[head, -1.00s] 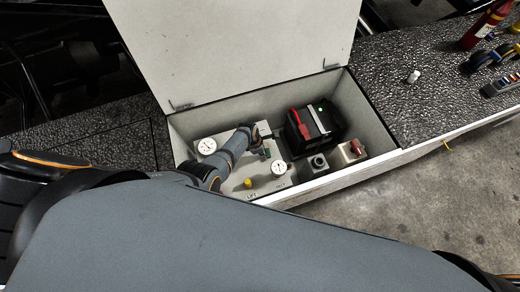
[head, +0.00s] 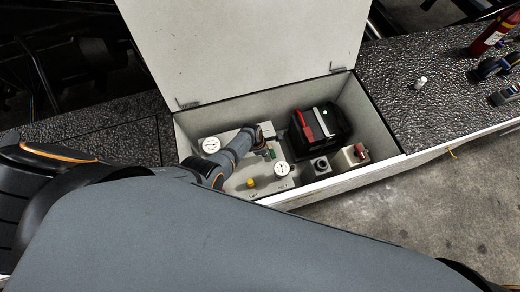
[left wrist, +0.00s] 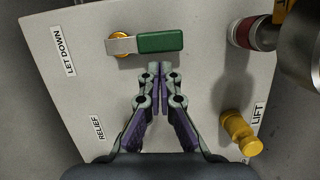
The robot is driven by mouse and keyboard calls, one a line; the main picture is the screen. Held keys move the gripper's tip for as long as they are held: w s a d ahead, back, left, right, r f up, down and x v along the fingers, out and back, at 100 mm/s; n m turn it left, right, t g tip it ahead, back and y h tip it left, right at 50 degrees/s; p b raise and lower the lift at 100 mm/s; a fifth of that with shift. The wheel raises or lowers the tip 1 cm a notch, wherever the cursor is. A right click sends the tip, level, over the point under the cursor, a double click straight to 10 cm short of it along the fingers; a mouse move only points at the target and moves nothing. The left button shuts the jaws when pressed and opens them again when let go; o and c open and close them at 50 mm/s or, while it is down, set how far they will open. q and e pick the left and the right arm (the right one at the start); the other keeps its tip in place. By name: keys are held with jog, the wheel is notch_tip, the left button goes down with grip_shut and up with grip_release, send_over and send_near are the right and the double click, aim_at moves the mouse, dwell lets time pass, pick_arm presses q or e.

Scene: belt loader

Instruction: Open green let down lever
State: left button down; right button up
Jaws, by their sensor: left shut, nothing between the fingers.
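The green let down lever (left wrist: 160,42) sits on the panel beside the LET DOWN label in the left wrist view. Its metal arm (left wrist: 121,45) runs level from a brass pivot, and the green grip points right. In the head view a bit of the green lever (head: 273,154) shows by my wrist. My left gripper (left wrist: 160,70) is shut and empty, its fingertips just below the green grip in the picture; whether they touch it I cannot tell. The fingertips are hard to make out in the head view. My right gripper is not in view.
The panel (head: 240,180) lies in an open box with its lid (head: 250,50) raised. It carries a yellow LIFT knob (left wrist: 240,132) and gauges (head: 211,145). A black battery-like unit (head: 335,128) and a red-handled switch (head: 360,149) stand to the right.

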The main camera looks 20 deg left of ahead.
pick_arm(q)
jog(key=a, duration=0.1)
jog(key=s+a+r+p, duration=0.1)
jog(key=p, duration=0.1)
jog(key=shift+s+a+r, duration=0.3)
jog(key=shift+s+a, duration=0.1)
jog(key=p+v, duration=0.3)
jog(key=v, duration=0.5)
jog(key=shift+s+a+r, duration=0.15)
jog(key=shift+r, duration=0.05)
